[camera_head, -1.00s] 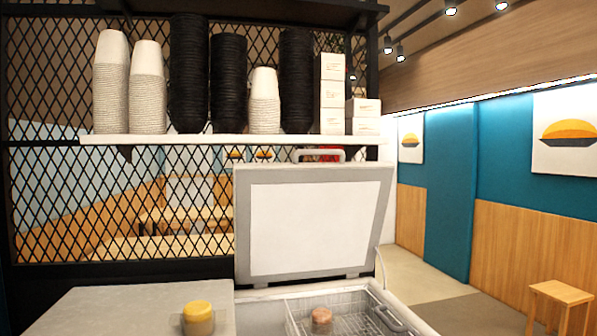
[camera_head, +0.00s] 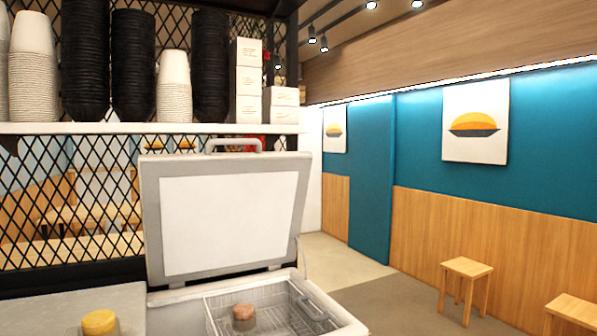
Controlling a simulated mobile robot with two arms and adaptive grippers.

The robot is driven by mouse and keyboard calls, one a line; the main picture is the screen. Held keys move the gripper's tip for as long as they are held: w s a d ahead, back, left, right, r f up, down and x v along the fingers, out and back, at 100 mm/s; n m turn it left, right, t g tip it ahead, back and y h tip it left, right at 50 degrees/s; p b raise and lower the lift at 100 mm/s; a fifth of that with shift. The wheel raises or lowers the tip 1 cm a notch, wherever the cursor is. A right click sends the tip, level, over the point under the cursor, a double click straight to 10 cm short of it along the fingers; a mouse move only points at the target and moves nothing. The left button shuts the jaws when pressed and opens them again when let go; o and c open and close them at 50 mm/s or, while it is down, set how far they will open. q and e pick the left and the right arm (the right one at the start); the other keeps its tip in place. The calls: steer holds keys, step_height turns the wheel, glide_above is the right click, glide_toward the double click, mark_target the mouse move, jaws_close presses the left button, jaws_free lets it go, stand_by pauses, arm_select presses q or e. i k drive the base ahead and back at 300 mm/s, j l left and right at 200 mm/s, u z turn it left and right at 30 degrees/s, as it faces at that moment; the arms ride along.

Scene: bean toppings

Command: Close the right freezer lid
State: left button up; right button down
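The right freezer lid (camera_head: 226,222) stands open, tilted up at the back of the freezer. It has a grey frame, a white inner panel and a handle (camera_head: 233,145) on its top edge. Below it the freezer opening (camera_head: 335,325) shows a wire basket (camera_head: 278,318) with a jar (camera_head: 243,317) with a brownish top inside. Neither of my grippers is in view.
A jar with a yellow lid (camera_head: 99,323) stands on the grey surface left of the opening. A shelf (camera_head: 200,128) with stacked cups and boxes is behind the lid. Wooden stools (camera_head: 466,268) stand on the otherwise open floor at the right.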

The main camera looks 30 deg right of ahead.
mark_target(208, 214)
steer(key=i+l, duration=0.15)
steer(key=l, duration=0.2)
steer(key=i+l+u, duration=0.1)
steer(key=l, duration=0.25)
steer(key=i+l, duration=0.2)
steer(key=l, duration=0.2)
steer(key=i+l+u, duration=0.15)
steer(key=l, duration=0.2)
steer(key=i+l, duration=0.1)
steer(key=l, duration=0.3)
steer(key=i+l+u, duration=0.1)
steer(key=l, duration=0.25)
steer(key=i+l, duration=0.15)
steer(key=l, duration=0.25)
